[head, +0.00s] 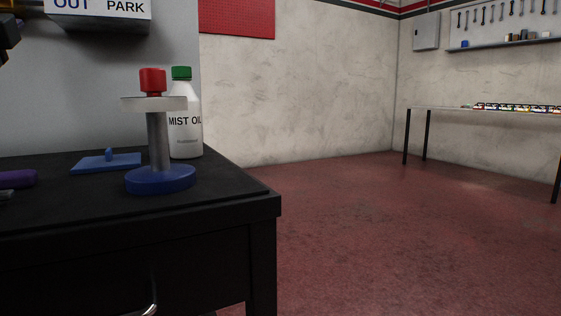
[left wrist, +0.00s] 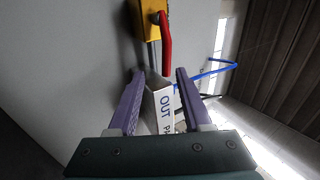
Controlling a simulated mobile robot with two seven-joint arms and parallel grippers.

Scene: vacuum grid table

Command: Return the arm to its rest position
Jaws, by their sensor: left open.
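My left gripper (left wrist: 157,78) shows in the left wrist view, its two purple fingers apart. A white box lettered OUT and PARK (left wrist: 163,103) appears between and beyond the fingers; I see no contact with it. Above it is a yellow box (left wrist: 149,18) on the grey wall, with a bent red handle (left wrist: 166,45). In the head view the lettered box (head: 97,12) is at the top left, above the black table (head: 245,205). The left gripper cannot be made out clearly in the head view, and my right gripper is in neither view.
On the table are a blue-based stand (head: 160,180) with a red knob (head: 152,80), a white MIST OIL bottle (head: 187,142), a flat blue piece (head: 104,163) and a purple piece (head: 18,179). Red floor (head: 390,240) lies clear to the right, before a far table (head: 440,108).

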